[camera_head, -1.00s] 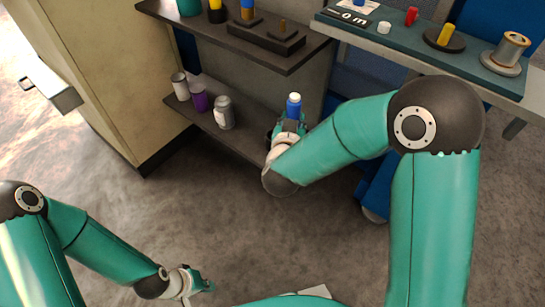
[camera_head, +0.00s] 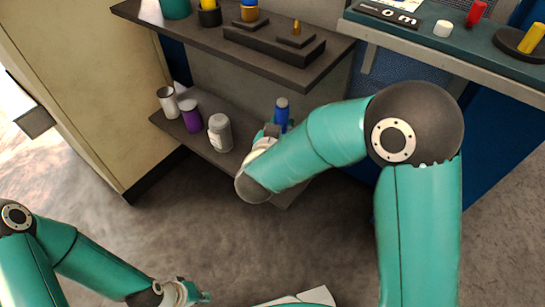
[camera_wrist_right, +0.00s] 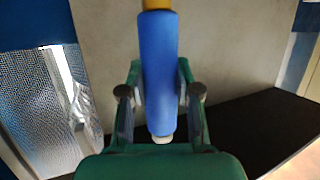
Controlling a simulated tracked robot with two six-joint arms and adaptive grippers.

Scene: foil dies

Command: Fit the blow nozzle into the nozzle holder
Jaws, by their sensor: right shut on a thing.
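A blue cylindrical piece, which I take for the blow nozzle (camera_head: 281,112), stands in my right gripper (camera_head: 270,132) above the lower shelf's right end. In the right wrist view the blue nozzle body (camera_wrist_right: 157,70) has a yellow end at the top and a pale tip at the bottom. The fingers of my right gripper (camera_wrist_right: 160,98) are shut on it from both sides. No part is clearly recognisable as the nozzle holder; a black stepped block (camera_head: 262,44) with a brass peg (camera_head: 296,28) is on the upper shelf. My left gripper (camera_head: 197,295) is low, near the bottom edge, its jaws unclear.
The upper shelf (camera_head: 225,40) also bears a teal cup (camera_head: 175,8) and a black cup (camera_head: 210,17). A white can (camera_head: 168,102), a purple can (camera_head: 190,116) and a grey can (camera_head: 220,132) stand on the lower shelf (camera_head: 185,138). A teal-topped bench (camera_head: 465,47) is at right.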

